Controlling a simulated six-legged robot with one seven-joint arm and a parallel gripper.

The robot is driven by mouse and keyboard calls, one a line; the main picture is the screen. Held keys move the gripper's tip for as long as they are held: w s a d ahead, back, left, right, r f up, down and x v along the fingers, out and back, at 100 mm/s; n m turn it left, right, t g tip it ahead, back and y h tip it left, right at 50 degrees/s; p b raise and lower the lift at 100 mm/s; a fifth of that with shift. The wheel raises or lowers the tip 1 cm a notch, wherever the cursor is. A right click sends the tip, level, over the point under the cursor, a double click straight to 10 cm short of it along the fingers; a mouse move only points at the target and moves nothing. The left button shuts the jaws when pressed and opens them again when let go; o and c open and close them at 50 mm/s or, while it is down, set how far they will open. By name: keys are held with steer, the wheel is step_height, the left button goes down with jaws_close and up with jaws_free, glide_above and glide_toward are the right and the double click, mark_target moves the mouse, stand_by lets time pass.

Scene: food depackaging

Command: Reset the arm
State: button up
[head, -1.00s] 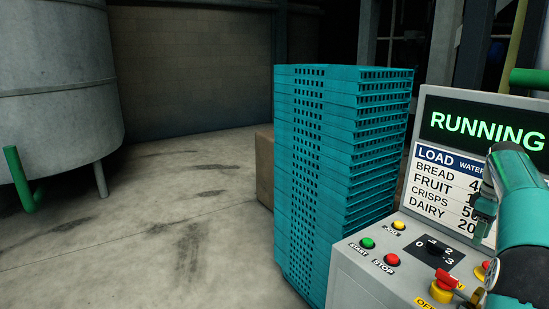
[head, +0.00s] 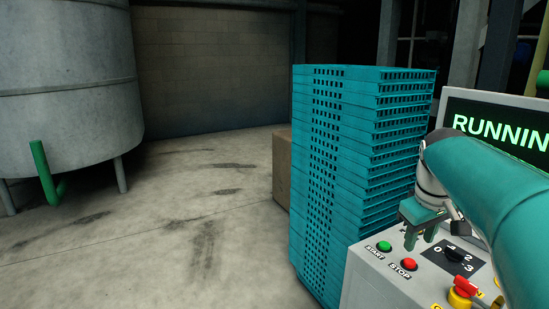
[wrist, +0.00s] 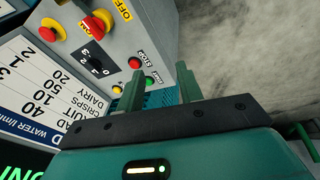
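My teal arm comes in from the right in the head view. My gripper (head: 424,226) hangs over the grey control panel (head: 372,283), above the buttons. In the wrist view my gripper (wrist: 160,75) shows two green fingers standing apart with nothing between them. The panel (wrist: 160,25) fills the upper left of that view, tilted, with its red stop button (wrist: 135,62) and green start button (wrist: 149,81) beyond the fingers. I cannot tell the exact gap between fingers and panel, but no contact shows.
A tall stack of teal crates (head: 345,170) stands just left of the panel. The display (head: 490,125) reads "RUNNIN", partly hidden by my arm. A cardboard box (head: 281,165) is behind the crates. A grey tank (head: 65,90) stands far left. The floor between is clear.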

steer(key=s+a+f+m+t, duration=0.1)
steer(key=s+a+f, duration=0.3)
steer(key=s+a, duration=0.3)
steer(key=s+a+f+m+t+y, duration=0.1)
steer(key=s+a+f+m+t, duration=0.1)
steer(key=s+a+f, duration=0.3)
steer(key=s+a, duration=0.3)
steer(key=s, duration=0.2)
steer(key=shift+s+a+f, duration=0.3)
steer(key=shift+s, duration=0.05)
steer(key=shift+d, duration=0.2)
